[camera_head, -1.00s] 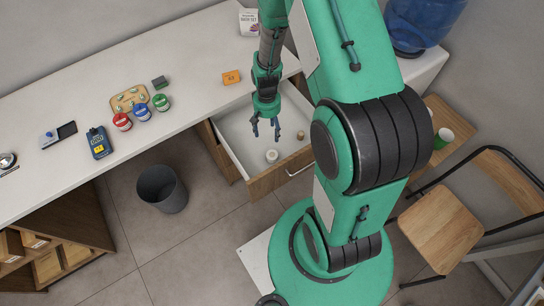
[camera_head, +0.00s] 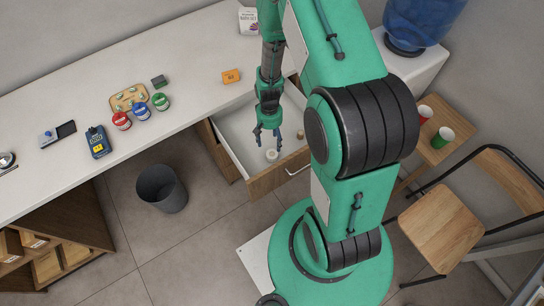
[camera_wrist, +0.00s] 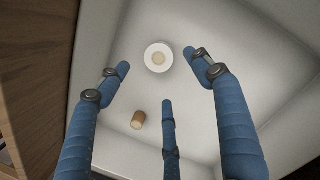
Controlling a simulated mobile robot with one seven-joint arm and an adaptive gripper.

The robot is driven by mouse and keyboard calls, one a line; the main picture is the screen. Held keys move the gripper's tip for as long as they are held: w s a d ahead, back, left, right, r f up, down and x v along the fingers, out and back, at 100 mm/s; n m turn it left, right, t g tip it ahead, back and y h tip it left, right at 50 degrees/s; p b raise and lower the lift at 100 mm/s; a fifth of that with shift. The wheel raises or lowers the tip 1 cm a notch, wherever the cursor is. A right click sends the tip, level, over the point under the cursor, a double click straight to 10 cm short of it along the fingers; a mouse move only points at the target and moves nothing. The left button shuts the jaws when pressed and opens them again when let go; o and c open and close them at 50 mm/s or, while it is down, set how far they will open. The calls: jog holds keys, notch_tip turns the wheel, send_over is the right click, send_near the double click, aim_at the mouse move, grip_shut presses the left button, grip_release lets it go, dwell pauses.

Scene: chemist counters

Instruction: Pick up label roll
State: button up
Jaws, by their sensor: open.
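The label roll, a white ring with a tan core, lies flat in the open drawer; it shows in the wrist view (camera_wrist: 147,58) and in the head view (camera_head: 271,155). My gripper (camera_head: 268,141) is open and empty, pointing down into the drawer above the roll. In the wrist view its blue fingers (camera_wrist: 157,78) are spread, with the roll between and beyond the upper two tips. No finger visibly touches the roll.
A small tan cork-like cylinder (camera_wrist: 138,120) lies near the roll. The drawer (camera_head: 238,153) has walls on all sides and a wooden front. A grey bin (camera_head: 162,189) stands on the floor.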

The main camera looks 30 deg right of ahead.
aim_at(272, 154)
jog(key=shift+s+a+f+b, duration=0.1)
jog(key=shift+s+f+b, duration=0.1)
jog(key=shift+f, duration=1.05)
jog(key=shift+s+a+f+b, duration=0.1)
jog(key=shift+s+f+b, duration=0.05)
jog(key=shift+f, duration=1.1)
jog(key=shift+f, duration=0.1)
jog(key=shift+s+f+b, duration=0.25)
jog(key=shift+f+b, duration=0.05)
jog(key=shift+f, duration=0.95)
jog(key=shift+s+f+b, duration=0.2)
jog(key=shift+f+b, duration=0.1)
jog(key=shift+f, duration=0.95)
jog(key=c, duration=1.2)
jog(key=shift+r, duration=0.2)
jog(key=shift+r+p, duration=0.95)
jog(key=shift+r, duration=3.9)
